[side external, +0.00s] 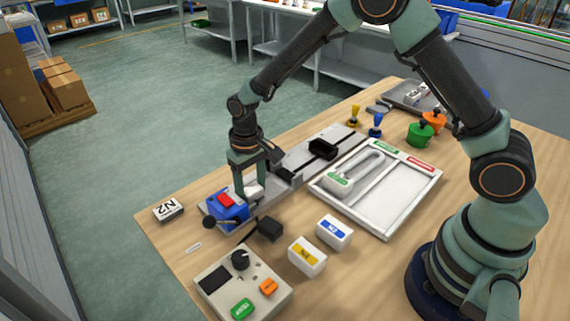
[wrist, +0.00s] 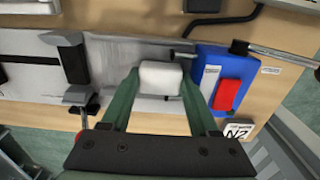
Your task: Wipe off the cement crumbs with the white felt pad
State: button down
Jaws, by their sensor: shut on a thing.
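My gripper (side external: 250,196) points down over the left end of the grey metal track (side external: 305,158), beside the blue block with a red top piece (side external: 222,212). Its fingers are shut on the white felt pad (wrist: 160,72), which shows between the green fingertips in the wrist view. The pad is at or just above the grey plate (wrist: 125,52); I cannot tell if it touches. The blue block (wrist: 212,100) is just right of the pad in the wrist view. I cannot make out any cement crumbs; the pad and fingers hide part of the plate.
A control box (side external: 242,294) and two white boxes with blue (side external: 334,232) and yellow (side external: 307,256) labels stand at the front. A white tray (side external: 388,216) lies right of the track. An N2 block (side external: 168,210) sits near the left edge. Bare wood lies between the boxes and tray.

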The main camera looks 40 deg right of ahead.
aim_at(265, 193)
jog(key=shift+d, duration=0.15)
jog(key=shift+s+d, duration=0.1)
jog(key=shift+d, duration=1.65)
jog(key=shift+a, duration=0.15)
jog(key=shift+a+f, duration=0.1)
jog(key=shift+a, duration=1.65)
jog(key=shift+d, duration=0.15)
jog(key=shift+s+d, duration=0.1)
jog(key=shift+d, duration=1.65)
jog(key=shift+a, duration=0.1)
jog(key=shift+a, duration=1.8)
